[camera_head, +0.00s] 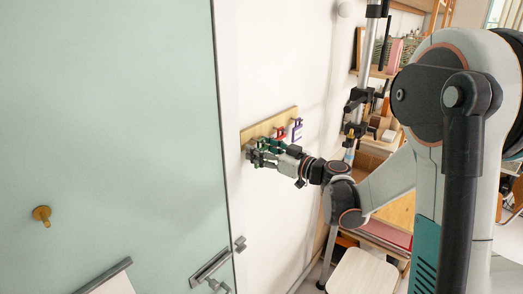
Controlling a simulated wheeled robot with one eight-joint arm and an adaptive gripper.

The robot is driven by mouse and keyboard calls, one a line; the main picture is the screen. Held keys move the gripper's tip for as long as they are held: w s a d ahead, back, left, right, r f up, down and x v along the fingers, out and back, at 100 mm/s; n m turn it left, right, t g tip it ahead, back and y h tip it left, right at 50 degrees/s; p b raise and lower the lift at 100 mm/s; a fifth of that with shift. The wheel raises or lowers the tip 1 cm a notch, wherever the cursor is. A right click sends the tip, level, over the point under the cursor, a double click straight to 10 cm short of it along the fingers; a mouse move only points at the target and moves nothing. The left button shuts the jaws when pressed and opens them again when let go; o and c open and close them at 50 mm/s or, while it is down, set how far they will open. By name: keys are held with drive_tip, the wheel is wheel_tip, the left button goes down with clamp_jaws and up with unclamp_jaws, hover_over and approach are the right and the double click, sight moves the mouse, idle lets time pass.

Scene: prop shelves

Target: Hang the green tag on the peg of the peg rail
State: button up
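The peg rail (255,131) is a light wooden board on the white wall in the middle of the view. A red tag (280,132) and a purple tag (297,130) hang at its right part. My gripper (254,154) is at the rail's left end, just below and in front of it. A green patch (266,143), likely the green tag, shows at the gripper's fingers, close to the rail. The fingers partly cover it, and I cannot tell whether they grip it or whether it is on a peg. The peg there is hidden.
A pale green glass door (110,130) with a brass knob (42,214) and a metal handle (210,266) fills the left. Wooden shelves (378,72) with items stand at the right, behind my arm. A light stool (362,272) is below.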

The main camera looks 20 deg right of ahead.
drive_tip(key=shift+o, duration=0.7)
